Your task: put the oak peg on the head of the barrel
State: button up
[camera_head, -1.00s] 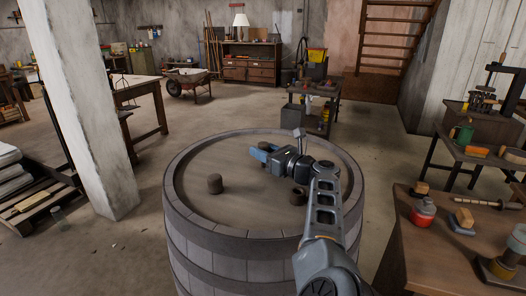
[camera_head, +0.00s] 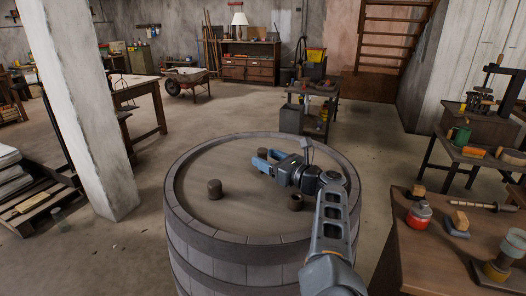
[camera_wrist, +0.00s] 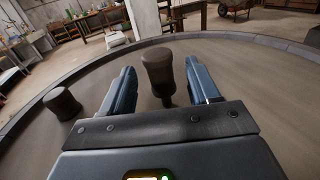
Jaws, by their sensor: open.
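The barrel (camera_head: 190,222) stands upright, and its round head lies below my gripper. My gripper (camera_head: 264,157) is open, low over the far middle of the head. In the wrist view a brown peg with a thick top and narrower lower part, seemingly the oak peg (camera_wrist: 158,72), stands roughly upright between the spread fingers (camera_wrist: 162,82), with gaps on both sides. I cannot make it out in the head view. A short dark peg (camera_head: 215,188) stands on the head to the left; it also shows in the wrist view (camera_wrist: 62,103).
Another short dark stub (camera_head: 296,202) is on the head beneath my wrist. A raised rim (camera_head: 180,205) rings the head. A workbench (camera_head: 425,245) with a red jar (camera_head: 419,214) is at the right, and a white pillar (camera_head: 85,110) at the left.

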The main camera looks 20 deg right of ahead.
jog(key=p+v, duration=0.3)
jog(key=v, duration=0.5)
jog(key=shift+d, duration=0.1)
jog(key=shift+s+d, duration=0.35)
jog(key=shift+s, duration=0.25)
